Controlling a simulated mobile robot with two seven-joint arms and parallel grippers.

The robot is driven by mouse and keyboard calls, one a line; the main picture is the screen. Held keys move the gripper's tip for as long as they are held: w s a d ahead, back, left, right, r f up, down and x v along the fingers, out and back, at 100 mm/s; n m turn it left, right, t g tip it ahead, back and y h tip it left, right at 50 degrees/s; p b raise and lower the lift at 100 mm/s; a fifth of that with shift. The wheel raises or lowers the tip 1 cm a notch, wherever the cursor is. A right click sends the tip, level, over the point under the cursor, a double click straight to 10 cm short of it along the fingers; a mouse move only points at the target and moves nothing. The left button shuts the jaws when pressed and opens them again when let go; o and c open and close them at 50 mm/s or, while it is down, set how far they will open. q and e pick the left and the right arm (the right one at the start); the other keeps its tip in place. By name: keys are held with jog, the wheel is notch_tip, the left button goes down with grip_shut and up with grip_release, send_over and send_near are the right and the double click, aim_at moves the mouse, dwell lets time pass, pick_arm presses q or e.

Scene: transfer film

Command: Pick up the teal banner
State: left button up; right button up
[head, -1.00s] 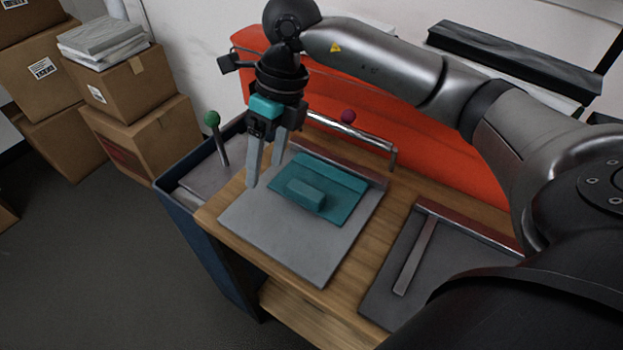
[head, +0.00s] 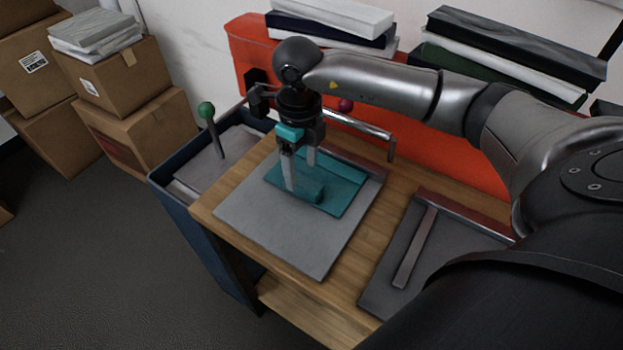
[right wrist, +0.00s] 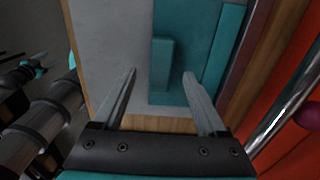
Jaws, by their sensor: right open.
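The teal banner (head: 345,181) lies flat on a grey plate (head: 270,230) on the wooden cart top. A raised teal block (head: 305,190) stands on it near its front left edge. My right gripper (head: 301,176) is open and points down over the block, its fingers hiding part of it. Whether the fingertips touch the banner cannot be told.
A metal rail (head: 360,131) and a red ball (head: 345,104) are behind the plate. A green-knobbed lever (head: 207,112) stands in the blue bin at left. A second dark plate (head: 385,285) with a metal strip lies at right. Boxes (head: 125,75) stand on the far left.

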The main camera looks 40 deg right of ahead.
aim_at(303, 181)
notch_tip(303, 181, down, 5)
jog(key=shift+r, duration=0.1)
jog(key=shift+d, duration=0.1)
grip_shut()
dwell(0.6)
